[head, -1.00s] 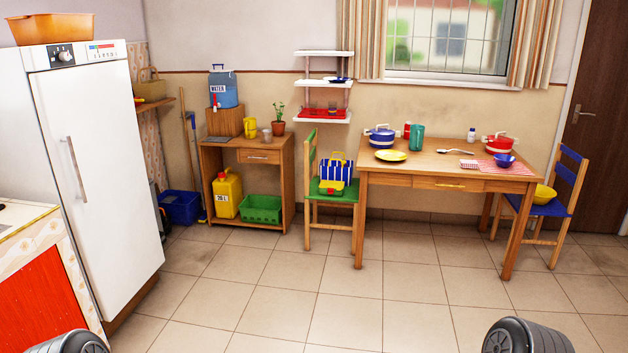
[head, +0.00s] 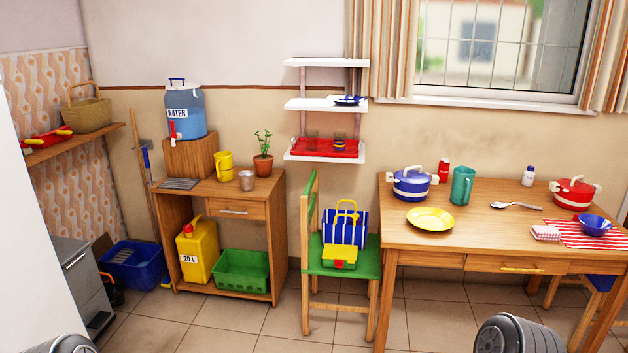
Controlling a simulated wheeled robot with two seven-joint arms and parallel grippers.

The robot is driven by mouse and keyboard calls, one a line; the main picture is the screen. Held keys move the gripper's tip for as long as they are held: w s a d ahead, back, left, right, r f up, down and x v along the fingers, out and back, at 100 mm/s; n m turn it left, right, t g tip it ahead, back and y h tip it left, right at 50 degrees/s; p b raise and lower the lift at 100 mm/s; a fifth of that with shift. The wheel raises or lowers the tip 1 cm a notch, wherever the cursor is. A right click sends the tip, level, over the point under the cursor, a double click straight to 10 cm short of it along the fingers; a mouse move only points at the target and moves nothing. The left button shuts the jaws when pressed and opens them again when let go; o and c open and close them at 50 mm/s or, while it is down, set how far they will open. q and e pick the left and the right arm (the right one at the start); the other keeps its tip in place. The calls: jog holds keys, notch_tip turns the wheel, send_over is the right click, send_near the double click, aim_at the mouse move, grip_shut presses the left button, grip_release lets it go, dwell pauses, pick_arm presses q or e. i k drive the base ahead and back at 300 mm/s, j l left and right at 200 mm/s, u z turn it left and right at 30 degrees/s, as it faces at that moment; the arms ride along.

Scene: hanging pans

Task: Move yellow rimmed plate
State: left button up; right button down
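A yellow rimmed plate (head: 430,219) lies flat on the wooden table (head: 430,258), near its left front edge. It is in front of the blue pot (head: 411,184) and the teal pitcher (head: 462,186), and nothing covers it. Neither of my grippers shows in the head view; only dark rounded parts of my own arms show at the bottom edge, well short of the table.
A green and wooden chair (head: 340,262) with a striped blue bag (head: 345,228) stands at the table's left end. A wall shelf (head: 325,104) hangs behind it. A wooden cabinet (head: 222,202) stands further left. The floor before the table is clear.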

aim_at(430, 218)
jog(key=i, duration=2.45)
jog(key=i+u, duration=0.2)
jog(key=i, duration=0.05)
